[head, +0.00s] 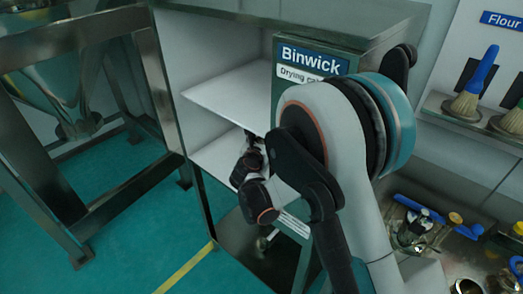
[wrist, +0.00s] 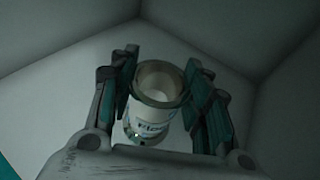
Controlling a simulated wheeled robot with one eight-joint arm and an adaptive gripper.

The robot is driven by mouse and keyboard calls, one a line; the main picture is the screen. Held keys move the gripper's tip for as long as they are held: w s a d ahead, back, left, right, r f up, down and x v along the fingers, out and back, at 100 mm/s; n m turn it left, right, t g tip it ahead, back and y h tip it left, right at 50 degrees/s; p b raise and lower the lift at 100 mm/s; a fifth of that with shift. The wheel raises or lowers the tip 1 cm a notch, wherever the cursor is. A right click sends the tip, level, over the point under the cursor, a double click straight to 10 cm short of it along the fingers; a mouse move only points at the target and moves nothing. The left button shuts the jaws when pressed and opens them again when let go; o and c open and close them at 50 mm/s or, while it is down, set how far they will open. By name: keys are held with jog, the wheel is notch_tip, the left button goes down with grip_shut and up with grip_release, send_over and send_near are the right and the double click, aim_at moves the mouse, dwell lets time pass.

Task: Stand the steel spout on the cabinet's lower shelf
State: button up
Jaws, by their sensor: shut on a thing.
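In the wrist view, my gripper (wrist: 162,78) is shut on the steel spout (wrist: 146,132), a short hollow cylinder with a metal rim, a pale inside and a label with dark lettering. One finger lies on each side of it. Its open end faces the camera; I cannot tell whether its base touches a surface. Pale walls surround it. In the head view, my arm reaches into the open-fronted drying cabinet (head: 311,60) at the lower shelf (head: 212,157). The gripper's tips and the spout are hidden there behind the cabinet side and my arm.
An upper shelf (head: 236,92) is above my wrist, and the cabinet's steel side panel stands close on the right. A steel frame with a hopper (head: 75,90) stands at left. The green floor at left is clear.

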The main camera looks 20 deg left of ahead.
jog(key=shift+f+b, duration=0.7)
jog(key=shift+f, duration=0.9)
jog(key=shift+f, duration=0.15)
jog(key=o, duration=1.3)
jog(key=shift+s+r, duration=0.1)
jog(key=shift+r, duration=0.15)
jog(key=p+v, duration=0.2)
jog(key=v, duration=1)
jog(key=shift+f+p, duration=0.1)
jog(key=shift+p, duration=0.3)
